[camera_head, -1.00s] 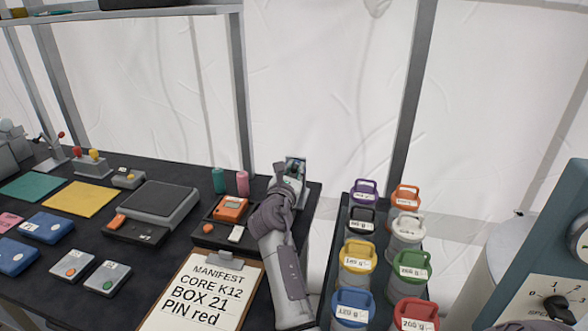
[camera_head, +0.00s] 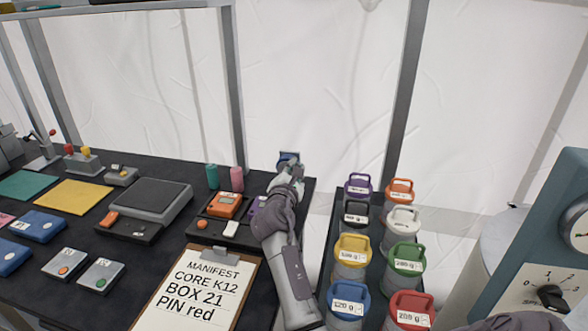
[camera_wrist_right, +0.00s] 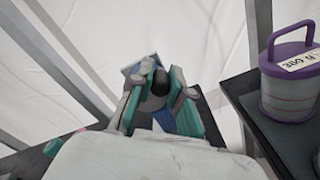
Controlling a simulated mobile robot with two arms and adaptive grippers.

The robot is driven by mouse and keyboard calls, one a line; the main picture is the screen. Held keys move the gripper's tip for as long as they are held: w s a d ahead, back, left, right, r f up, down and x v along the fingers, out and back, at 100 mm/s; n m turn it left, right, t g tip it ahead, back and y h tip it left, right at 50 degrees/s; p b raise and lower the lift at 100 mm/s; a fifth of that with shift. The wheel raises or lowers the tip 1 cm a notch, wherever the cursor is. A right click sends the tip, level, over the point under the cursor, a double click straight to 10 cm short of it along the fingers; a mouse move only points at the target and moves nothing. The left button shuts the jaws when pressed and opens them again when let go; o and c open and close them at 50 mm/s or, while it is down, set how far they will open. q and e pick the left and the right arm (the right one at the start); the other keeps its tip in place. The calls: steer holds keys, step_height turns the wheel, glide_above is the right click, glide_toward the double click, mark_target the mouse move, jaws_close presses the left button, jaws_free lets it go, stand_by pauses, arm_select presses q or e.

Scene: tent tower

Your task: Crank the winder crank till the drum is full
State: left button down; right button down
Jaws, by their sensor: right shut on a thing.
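The winder (camera_head: 287,156) stands at the far right corner of the dark table, mostly hidden behind my right gripper (camera_head: 289,170). In the right wrist view my right gripper (camera_wrist_right: 161,100) has its fingers closed around a dark, rounded crank knob (camera_wrist_right: 160,77). A grey round part and a blue surface of the winder (camera_wrist_right: 132,70) show behind and below the knob. The drum and how full it is cannot be made out.
Left of my right arm are a clipboard (camera_head: 205,290), an orange device (camera_head: 224,205) and a teal cylinder (camera_head: 212,176). To the right, a rack of coloured lidded weights stands close by, with a purple-lidded one (camera_head: 357,185) nearest the winder. A dial panel (camera_head: 540,290) is at far right.

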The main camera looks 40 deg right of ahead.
stand_by(0.4)
steer(key=c, duration=1.1)
jaws_free()
step_height(320, 180, up, 10)
